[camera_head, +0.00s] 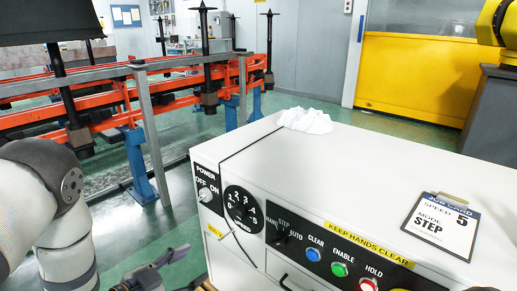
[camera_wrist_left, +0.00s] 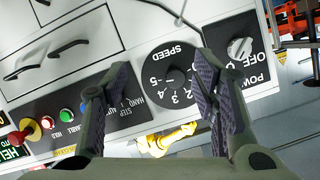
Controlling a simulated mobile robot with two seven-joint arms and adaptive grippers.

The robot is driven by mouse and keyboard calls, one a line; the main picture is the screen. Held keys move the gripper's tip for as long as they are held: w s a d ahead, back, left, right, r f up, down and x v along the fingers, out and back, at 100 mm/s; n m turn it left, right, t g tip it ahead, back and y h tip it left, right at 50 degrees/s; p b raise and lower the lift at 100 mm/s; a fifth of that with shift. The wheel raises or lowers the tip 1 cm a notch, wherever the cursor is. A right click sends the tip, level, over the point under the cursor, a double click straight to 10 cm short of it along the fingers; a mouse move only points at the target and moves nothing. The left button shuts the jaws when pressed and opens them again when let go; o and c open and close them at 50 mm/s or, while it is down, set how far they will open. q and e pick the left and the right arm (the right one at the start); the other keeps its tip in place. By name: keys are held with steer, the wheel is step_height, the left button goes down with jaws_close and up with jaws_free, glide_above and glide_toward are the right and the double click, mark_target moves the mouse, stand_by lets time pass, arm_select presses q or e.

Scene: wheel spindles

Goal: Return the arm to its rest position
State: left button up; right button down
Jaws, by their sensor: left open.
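My left arm (camera_head: 62,215) comes in at the lower left of the head view. Its gripper (camera_head: 172,268) is at the bottom edge, partly cut off, left of the white control cabinet (camera_head: 215,232). In the left wrist view the two dark padded fingers (camera_wrist_left: 152,88) are spread apart with nothing between them. The speed dial (camera_wrist_left: 165,78) shows behind the gap, and the power knob (camera_wrist_left: 240,48) lies beyond the right finger. My right gripper is not in view.
The cabinet front carries a mode switch (camera_head: 281,238) and blue (camera_head: 313,254), green (camera_head: 339,269) and red (camera_head: 368,285) buttons. A job card (camera_head: 441,224) and white cloth (camera_head: 305,120) lie on top. An orange rack (camera_head: 185,82) with dark spindles stands behind left.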

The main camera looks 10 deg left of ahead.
arm_select(q)
steer(key=s+a+f+n+g+y+p, duration=0.1)
steer(key=s+f+n+g+y+p, duration=0.25)
steer(key=s, duration=0.85)
steer(key=s+f+n+g+y+p, duration=0.25)
steer(key=s+g, duration=0.25)
steer(key=s, duration=0.7)
steer(key=s+r+n+g+p, duration=0.2)
steer(key=s+r+n+g, duration=0.2)
steer(key=s, duration=1.7)
steer(key=shift+a+r+g+y, duration=0.2)
steer(key=shift+a+g+y, duration=0.15)
steer(key=shift+g, duration=0.9)
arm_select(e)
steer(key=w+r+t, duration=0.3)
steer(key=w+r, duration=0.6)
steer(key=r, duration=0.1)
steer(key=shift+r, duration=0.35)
arm_select(q)
steer(key=shift+w, duration=0.1)
